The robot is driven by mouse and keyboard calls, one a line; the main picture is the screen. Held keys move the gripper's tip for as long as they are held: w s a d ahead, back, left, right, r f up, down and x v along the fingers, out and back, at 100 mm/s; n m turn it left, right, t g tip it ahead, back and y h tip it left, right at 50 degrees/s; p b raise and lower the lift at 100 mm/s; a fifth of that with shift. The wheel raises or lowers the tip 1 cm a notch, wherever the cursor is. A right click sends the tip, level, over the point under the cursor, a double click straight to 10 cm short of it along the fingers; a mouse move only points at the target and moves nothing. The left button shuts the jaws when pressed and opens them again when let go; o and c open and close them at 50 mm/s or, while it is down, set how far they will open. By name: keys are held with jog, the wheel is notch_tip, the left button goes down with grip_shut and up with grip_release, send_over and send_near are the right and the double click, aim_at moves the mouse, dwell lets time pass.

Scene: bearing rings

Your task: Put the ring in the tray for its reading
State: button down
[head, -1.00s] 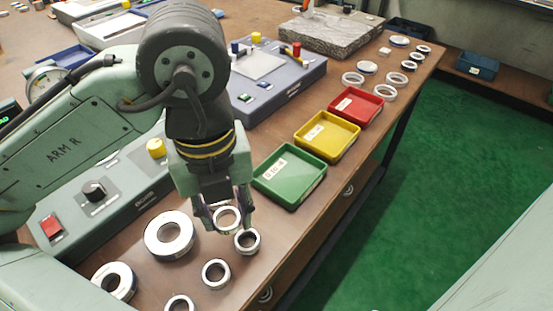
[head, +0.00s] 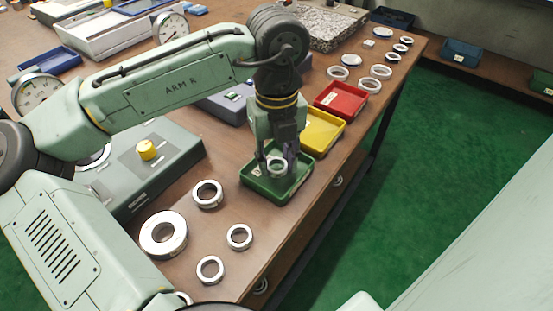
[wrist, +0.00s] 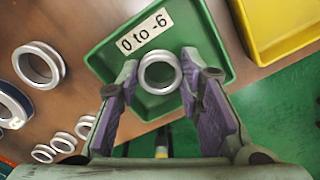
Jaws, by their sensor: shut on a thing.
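My gripper (head: 277,160) is shut on a small silver ring (head: 277,170), pinched between its two fingertips. The ring also shows in the wrist view (wrist: 160,73), with purple finger pads on either side. The ring is over the green tray (head: 268,194), within its outline. I cannot tell whether it touches the tray floor. In the wrist view the green tray (wrist: 213,52) has a white label (wrist: 146,30) reading "0 to -6". The yellow tray (head: 318,133) and the red tray (head: 341,99) stand in a row beyond it.
Several loose rings lie on the table before the green tray, among them a large thick one (head: 163,247). More rings (head: 381,71) lie beyond the red tray. A gauge box with a yellow knob (head: 146,149) stands left. The table edge is close on the right.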

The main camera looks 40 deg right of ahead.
jog(key=shift+f, duration=0.55)
jog(key=shift+f, duration=0.2)
jog(key=c, duration=1.1)
grip_release()
jog(key=shift+r, duration=0.1)
notch_tip(320, 180, up, 12)
jog(key=shift+r, duration=0.15)
